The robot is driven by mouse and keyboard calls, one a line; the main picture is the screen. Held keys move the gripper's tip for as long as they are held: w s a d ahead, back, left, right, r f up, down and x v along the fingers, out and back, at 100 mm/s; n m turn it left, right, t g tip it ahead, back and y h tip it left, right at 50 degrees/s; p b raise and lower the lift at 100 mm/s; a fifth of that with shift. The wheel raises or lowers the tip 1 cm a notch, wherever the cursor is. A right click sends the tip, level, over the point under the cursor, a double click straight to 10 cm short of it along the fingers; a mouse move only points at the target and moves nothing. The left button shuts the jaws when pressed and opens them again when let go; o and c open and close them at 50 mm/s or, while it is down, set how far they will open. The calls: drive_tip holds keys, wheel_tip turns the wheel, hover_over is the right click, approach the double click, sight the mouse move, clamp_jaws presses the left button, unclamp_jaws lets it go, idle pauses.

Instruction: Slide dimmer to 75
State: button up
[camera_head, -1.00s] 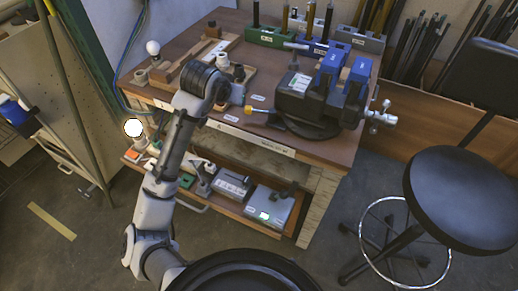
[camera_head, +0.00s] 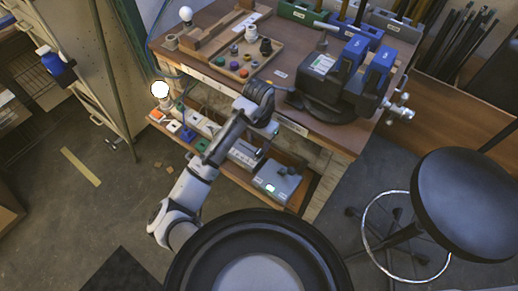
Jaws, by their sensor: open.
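A grey box (camera_head: 276,183) with a small lit display and a dark knob or slider on top sits on the lower shelf; it may be the dimmer, but its scale is too small to read. Another grey-white device (camera_head: 244,153) stands left of it, partly behind my arm. A lit bulb (camera_head: 160,91) stands on a base at the shelf's left end. My gripper (camera_head: 270,129) is in front of the bench's front edge, above and apart from the grey box. It is open, and its fingers are mostly hidden by my wrist.
The bench top (camera_head: 340,137) overhangs the lower shelf (camera_head: 222,165). A black-and-blue vise (camera_head: 327,85) and a tray of coloured parts (camera_head: 240,62) are on top. A black stool (camera_head: 465,200) stands at right. The floor left of my arm is mostly clear.

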drive_tip(key=shift+f+p, duration=0.3)
drive_tip(key=shift+f, duration=2.45)
clamp_jaws()
